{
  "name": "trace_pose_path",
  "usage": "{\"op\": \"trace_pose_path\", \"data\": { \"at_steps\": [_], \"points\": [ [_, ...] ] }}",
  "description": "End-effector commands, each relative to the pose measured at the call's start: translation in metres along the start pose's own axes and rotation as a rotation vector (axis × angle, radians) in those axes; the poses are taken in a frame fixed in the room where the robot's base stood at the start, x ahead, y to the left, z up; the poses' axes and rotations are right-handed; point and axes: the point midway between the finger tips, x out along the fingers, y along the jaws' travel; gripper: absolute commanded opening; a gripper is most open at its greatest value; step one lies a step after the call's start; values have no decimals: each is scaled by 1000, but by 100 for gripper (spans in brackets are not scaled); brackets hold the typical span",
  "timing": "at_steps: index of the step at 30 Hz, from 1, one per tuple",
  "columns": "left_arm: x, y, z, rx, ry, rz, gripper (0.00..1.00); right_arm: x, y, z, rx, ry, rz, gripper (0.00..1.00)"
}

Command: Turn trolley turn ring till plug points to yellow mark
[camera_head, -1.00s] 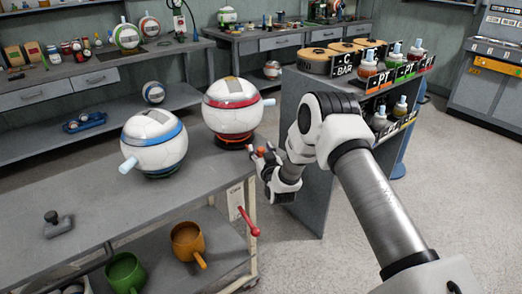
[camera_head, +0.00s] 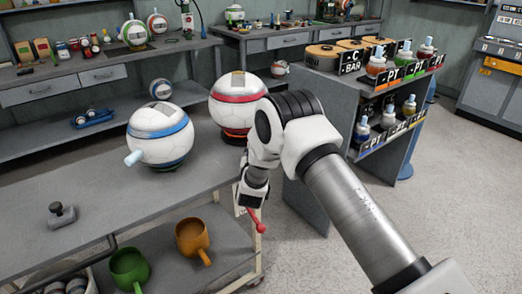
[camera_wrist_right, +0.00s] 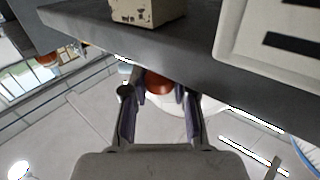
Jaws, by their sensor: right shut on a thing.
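A white ball with a red band (camera_head: 232,112) sits at the right end of the grey trolley top (camera_head: 95,195). My right gripper (camera_head: 248,203) is at the trolley's right edge, beside and below this ball. In the right wrist view my right gripper (camera_wrist_right: 158,92) is shut on a red-brown knob (camera_wrist_right: 159,82), with a white rounded surface behind it. I see no yellow mark. My left gripper is not in view.
A blue-banded ball (camera_head: 160,133) with a pale plug stands left on the trolley, near a grey stamp-like tool (camera_head: 61,213). A red lever (camera_head: 255,222) hangs at the trolley's end. A shelf rack (camera_head: 308,110) stands close on the right.

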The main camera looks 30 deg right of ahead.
Motion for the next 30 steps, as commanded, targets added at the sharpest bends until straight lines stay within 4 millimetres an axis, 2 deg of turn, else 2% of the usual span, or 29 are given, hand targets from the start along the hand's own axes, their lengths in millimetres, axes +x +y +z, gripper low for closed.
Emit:
{"op": "trace_pose_path", "data": {
  "at_steps": [7,8,9,20,23,30],
  "points": [
    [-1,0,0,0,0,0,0,1,0,-2,3,3,0,0],
    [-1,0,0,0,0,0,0,1,0,-2,3,3,0,38],
    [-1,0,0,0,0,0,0,1,0,-2,2,2,0,51],
    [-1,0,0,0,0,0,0,-3,0,0,1,-1,-1,51],
    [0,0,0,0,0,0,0,-17,-1,0,-1,-2,-3,51],
    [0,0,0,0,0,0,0,-77,-2,0,-3,-1,-5,51]
  ]
}}
